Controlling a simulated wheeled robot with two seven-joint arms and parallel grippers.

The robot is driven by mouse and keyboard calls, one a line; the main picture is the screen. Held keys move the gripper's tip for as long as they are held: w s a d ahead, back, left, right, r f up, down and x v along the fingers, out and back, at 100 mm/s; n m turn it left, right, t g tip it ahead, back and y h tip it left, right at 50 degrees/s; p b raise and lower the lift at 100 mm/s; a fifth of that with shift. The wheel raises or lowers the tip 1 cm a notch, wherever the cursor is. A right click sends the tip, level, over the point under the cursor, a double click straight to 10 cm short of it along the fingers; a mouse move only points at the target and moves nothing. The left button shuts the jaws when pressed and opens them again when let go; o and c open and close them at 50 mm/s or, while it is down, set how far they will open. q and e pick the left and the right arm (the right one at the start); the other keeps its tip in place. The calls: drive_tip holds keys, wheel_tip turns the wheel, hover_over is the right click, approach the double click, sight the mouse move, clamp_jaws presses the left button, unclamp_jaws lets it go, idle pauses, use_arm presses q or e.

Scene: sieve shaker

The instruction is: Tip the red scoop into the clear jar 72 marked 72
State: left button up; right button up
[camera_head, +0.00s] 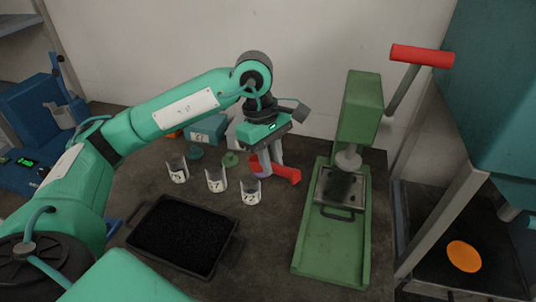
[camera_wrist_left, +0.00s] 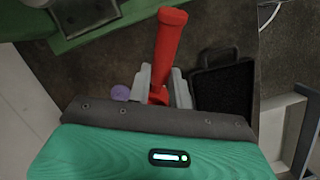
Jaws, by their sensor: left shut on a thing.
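The red scoop (camera_head: 287,174) is in my left gripper (camera_head: 268,168), its red handle sticking out to the right in the head view. In the left wrist view the red handle (camera_wrist_left: 170,38) rises between the two grey fingers of the gripper (camera_wrist_left: 160,88). The scoop's bowl is mostly hidden by the gripper. The clear jar 72 (camera_head: 250,190) is the rightmost of three labelled jars; its small label seems to read 72. The gripper and scoop are above and slightly behind this jar. My right gripper is not in view.
Two similar clear jars (camera_head: 216,180) and (camera_head: 177,170) stand to the left. A black tray of dark grains (camera_head: 235,240) lies in front. A green press (camera_head: 305,250) stands at right. A purple thing (camera_wrist_left: 120,92) shows beside the fingers. Teal items stand behind the jars.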

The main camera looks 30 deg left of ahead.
use_arm(q)
drive_tip(key=shift+a, duration=0.1)
drive_tip(key=shift+s+d+f+y+b, duration=0.1)
drive_tip(key=shift+d+f+y+b, duration=0.2)
drive_tip(key=shift+y, duration=0.5)
drive_tip(key=shift+d+f+t+y, duration=0.15)
drive_tip(key=shift+t+y, duration=0.35)
drive_tip(key=shift+y, duration=0.5)
drive_tip(key=shift+f, duration=0.1)
